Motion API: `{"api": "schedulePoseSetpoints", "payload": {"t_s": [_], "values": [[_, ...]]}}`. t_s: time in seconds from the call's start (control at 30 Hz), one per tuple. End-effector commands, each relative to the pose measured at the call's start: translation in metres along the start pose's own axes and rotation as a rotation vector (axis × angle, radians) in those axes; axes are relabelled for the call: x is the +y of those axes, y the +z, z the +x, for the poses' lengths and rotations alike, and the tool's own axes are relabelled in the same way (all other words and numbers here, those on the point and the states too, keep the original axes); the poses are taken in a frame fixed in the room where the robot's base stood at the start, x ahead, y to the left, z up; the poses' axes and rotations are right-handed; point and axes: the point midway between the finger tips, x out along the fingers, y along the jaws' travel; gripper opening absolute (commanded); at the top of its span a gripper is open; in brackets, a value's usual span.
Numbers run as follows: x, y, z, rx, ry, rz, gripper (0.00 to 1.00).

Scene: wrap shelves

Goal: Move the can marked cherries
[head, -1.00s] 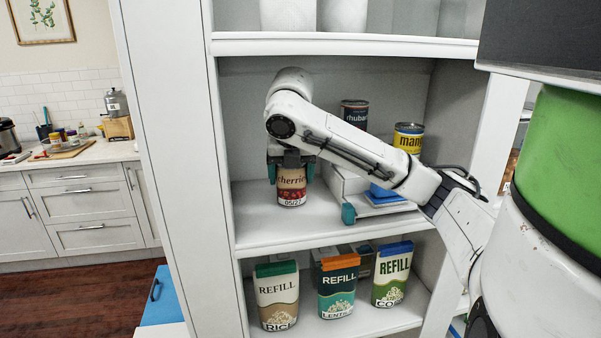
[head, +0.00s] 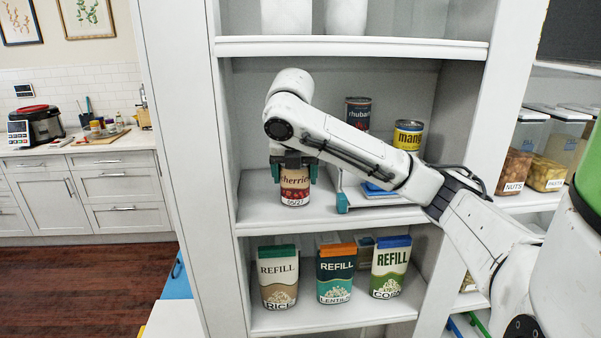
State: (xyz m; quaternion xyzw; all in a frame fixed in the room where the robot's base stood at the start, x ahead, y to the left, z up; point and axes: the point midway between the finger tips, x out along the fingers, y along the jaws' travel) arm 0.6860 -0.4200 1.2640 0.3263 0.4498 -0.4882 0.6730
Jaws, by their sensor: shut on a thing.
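The can marked cherries (head: 295,187) is upright at the left of the middle shelf, with a cream and red label and a date mark below the name. My gripper (head: 294,166) comes down from above and is shut on the can's upper part, a teal-tipped finger on each side. The can's top is hidden by the gripper. Its base is at or just above the shelf board; I cannot tell which.
A rhubarb can (head: 358,113) and a mango can (head: 407,135) stand behind my arm on the middle shelf (head: 330,220). A blue-and-white item (head: 384,193) lies below my forearm. Refill boxes of rice (head: 278,278), lentils (head: 335,274) and corn (head: 390,268) fill the shelf below.

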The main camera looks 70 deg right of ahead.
Motion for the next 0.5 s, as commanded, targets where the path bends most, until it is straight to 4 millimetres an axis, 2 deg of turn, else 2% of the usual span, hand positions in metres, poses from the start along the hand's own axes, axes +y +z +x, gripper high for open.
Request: {"api": "schedulePoseSetpoints", "payload": {"t_s": [0.3, 0.33, 0.5], "values": [[0.0009, 0.0003, -0.0004, -0.001, 0.000, 0.001, 0.34], [0.0009, 0.0003, -0.0004, -0.001, 0.000, 0.001, 0.79], [0.0009, 0.0002, -0.0003, -0.001, 0.000, 0.001, 0.95]]}}
